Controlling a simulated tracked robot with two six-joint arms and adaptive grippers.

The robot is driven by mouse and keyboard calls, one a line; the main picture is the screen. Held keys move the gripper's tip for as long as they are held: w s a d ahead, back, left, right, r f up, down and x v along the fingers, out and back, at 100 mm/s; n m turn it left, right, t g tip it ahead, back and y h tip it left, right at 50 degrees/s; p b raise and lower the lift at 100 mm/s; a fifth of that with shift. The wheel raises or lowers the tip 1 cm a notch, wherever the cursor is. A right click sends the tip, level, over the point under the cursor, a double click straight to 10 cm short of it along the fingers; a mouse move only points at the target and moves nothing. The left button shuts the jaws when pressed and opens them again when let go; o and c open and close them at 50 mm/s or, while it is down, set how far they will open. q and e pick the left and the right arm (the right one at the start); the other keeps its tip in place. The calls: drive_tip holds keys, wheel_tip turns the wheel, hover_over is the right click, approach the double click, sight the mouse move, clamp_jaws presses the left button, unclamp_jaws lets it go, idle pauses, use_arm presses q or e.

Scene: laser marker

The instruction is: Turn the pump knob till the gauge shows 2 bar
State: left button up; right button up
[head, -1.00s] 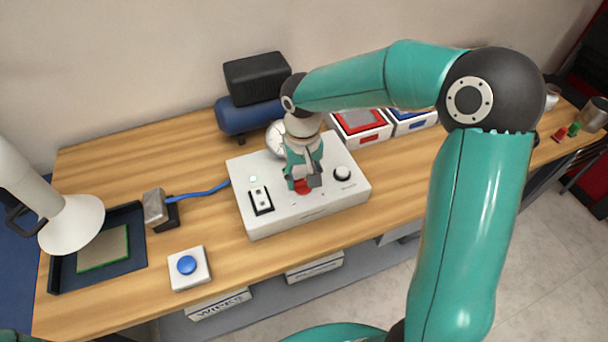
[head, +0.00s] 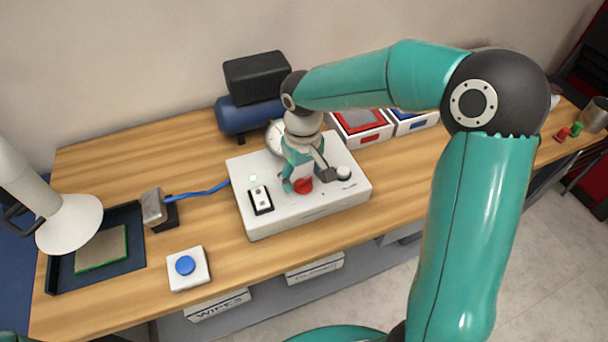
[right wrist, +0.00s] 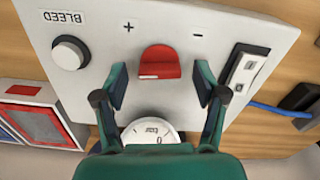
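The red pump knob (head: 303,186) is on top of the white pump box (head: 330,204). In the right wrist view the knob (right wrist: 160,63) lies between the marks + and −. My right gripper (head: 307,179) is over the box with its fingers spread. In the right wrist view the open fingers (right wrist: 161,93) stand on either side of the knob, with clear gaps. The white gauge (right wrist: 152,132) shows between the fingers, partly covered by the gripper body; its needle is not readable. In the head view the gauge (head: 274,138) is partly behind my wrist. My left gripper is out of view.
A blue tank (head: 240,117) stands behind. A blue button box (head: 187,267) and a dark tray (head: 133,275) are on the left. Bare wood lies in front of the box.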

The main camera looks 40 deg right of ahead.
sight(303, 180)
wheel_tip(303, 180, up, 12)
idle(0.7)
drive_tip(key=shift+f, duration=0.1)
idle(0.3)
